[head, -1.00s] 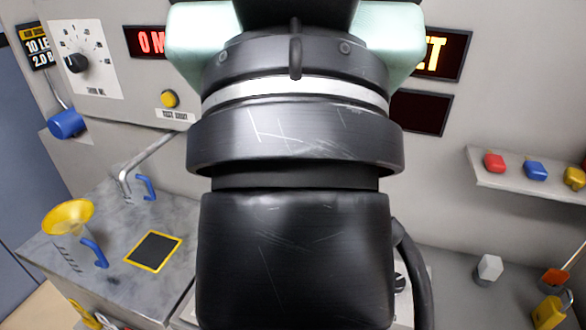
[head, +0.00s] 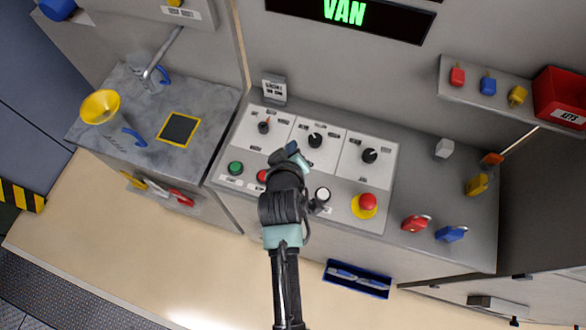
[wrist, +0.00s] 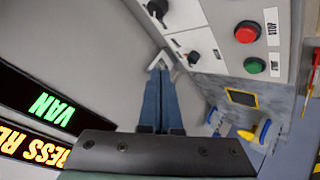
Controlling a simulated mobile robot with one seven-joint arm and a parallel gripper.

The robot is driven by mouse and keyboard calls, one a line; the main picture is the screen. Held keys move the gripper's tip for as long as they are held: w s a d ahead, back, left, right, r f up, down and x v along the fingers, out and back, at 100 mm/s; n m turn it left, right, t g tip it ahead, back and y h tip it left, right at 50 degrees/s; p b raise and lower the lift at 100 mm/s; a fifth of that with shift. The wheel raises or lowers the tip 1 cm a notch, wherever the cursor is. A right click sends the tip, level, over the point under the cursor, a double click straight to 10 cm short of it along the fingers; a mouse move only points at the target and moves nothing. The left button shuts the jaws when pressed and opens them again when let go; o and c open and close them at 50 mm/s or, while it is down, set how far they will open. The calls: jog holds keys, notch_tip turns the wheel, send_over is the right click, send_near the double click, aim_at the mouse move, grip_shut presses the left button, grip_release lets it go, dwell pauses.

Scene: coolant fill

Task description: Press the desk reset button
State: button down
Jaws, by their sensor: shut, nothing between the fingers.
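The control desk (head: 330,165) carries a green button (head: 235,168), a red button (head: 263,176), a white-topped button (head: 322,194) and a red mushroom button on a yellow base (head: 367,202). Which one is the reset button I cannot tell; the labels are too small. My gripper (head: 292,150) is above the desk's middle, near the knobs, and my arm hides part of the panel beside the red button. In the wrist view its blue fingers (wrist: 160,75) are shut and empty. The red button (wrist: 246,32) and green button (wrist: 256,65) show to their right there.
Three dark knobs (head: 315,140) stand on the panel's back half. Left is a grey counter with a yellow funnel (head: 100,106) and a black pad (head: 180,129). Red and blue padlocks (head: 451,233) lie right of the panel. A shelf (head: 490,95) hangs at right.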

jog(key=shift+n+g, duration=0.4)
jog(key=shift+g, duration=0.2)
jog(key=s+f, duration=0.3)
jog(key=shift+s+d+f+p, duration=0.15)
jog(key=shift+d+f+p, duration=0.1)
jog(key=shift+d+p, duration=0.05)
jog(key=shift+f, duration=0.1)
notch_tip(320, 180, down, 8)
jog(key=b, duration=0.8)
jog(key=shift+f, duration=0.25)
dwell(0.8)
jog(key=shift+f, duration=0.4)
jog(key=shift+f+b, duration=0.55)
jog(key=shift+b, duration=0.05)
dwell(0.5)
dwell(0.3)
jog(key=shift+r+p, duration=0.95)
